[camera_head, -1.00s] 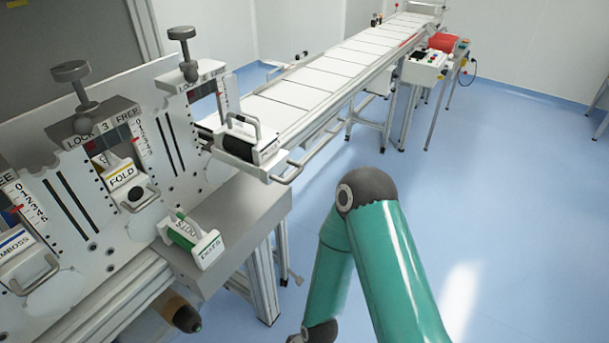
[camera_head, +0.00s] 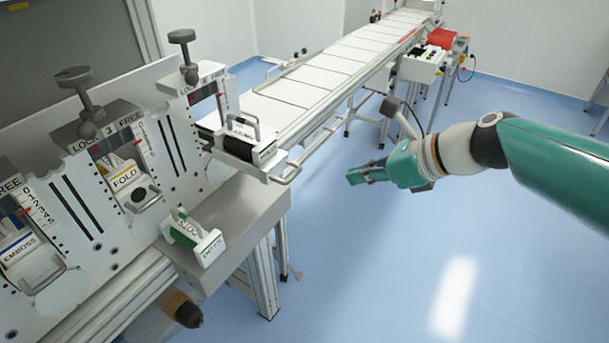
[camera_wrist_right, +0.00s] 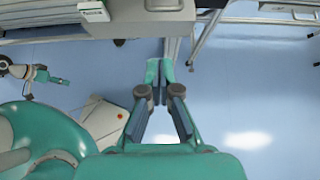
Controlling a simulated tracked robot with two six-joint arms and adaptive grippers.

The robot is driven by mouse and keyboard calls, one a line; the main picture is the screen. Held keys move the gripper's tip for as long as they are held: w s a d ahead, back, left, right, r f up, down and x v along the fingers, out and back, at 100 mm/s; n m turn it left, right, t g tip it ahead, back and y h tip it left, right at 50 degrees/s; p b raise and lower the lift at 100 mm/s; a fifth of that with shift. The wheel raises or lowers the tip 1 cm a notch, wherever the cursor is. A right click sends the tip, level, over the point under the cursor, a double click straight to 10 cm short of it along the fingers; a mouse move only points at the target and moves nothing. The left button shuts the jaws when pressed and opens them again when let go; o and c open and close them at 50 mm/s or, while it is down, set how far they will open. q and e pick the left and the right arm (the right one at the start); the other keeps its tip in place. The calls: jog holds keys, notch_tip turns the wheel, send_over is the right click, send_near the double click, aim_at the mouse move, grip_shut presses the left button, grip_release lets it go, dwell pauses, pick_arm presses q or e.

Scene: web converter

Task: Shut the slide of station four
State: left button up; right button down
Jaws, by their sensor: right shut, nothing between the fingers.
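The station at the right end of the frame row (camera_head: 205,85) carries a LOCK/FREE plate with a screw knob on top; its number is hard to read. In front of its opening a black roller unit with a metal handle (camera_head: 250,140) sticks out towards the conveyor. My right gripper (camera_head: 352,177) is shut and empty, in the air over the floor, right of the roller unit and apart from it. Its closed fingers (camera_wrist_right: 163,80) also show in the right wrist view. My left gripper (camera_wrist_right: 55,78) seems to show small at the left there; its jaws are unclear.
The FOLD unit (camera_head: 128,182) and EMBOSS unit (camera_head: 25,252) sit in the frames to the left. The conveyor (camera_head: 330,70) runs to the back. Blue floor lies open around my right gripper.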

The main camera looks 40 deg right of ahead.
jog(key=w+r+x, duration=0.1)
jog(key=x, duration=1.2)
jog(key=shift+w+a+r, duration=0.2)
jog(key=shift+a+r, duration=0.05)
jog(key=shift+r, duration=0.15)
jog(key=shift+w, duration=0.1)
